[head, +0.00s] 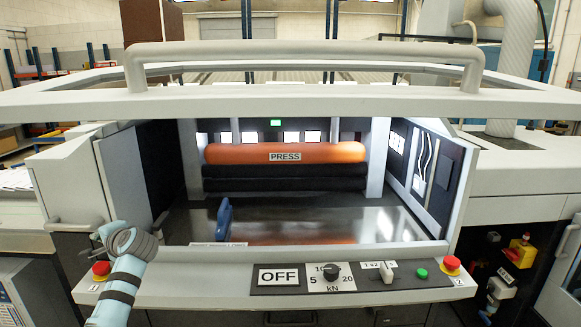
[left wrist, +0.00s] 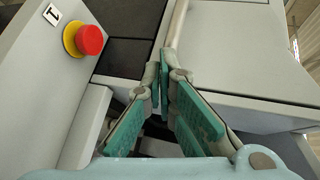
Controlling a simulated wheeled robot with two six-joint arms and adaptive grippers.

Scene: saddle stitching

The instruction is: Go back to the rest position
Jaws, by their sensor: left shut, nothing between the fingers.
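My left gripper (head: 97,239) is at the lower left of the head view, in front of the machine's left side panel. In the left wrist view my left gripper (left wrist: 164,75) has its green-padded fingers brought together at the tips, with nothing between them. It is close to the left red button (left wrist: 88,40), which sits on a yellow base beside a label "1", and apart from it. The same red button (head: 101,268) is just below the gripper in the head view. My right gripper is in neither view.
The open machine has an orange press roller (head: 350,153), a blue lever (head: 224,218) and a shiny metal bed (head: 370,225). The front panel carries an OFF display (head: 279,277), a black knob (head: 331,271), a green button (head: 422,273) and a right red button (head: 452,263). A thick handle bar (head: 300,48) crosses above.

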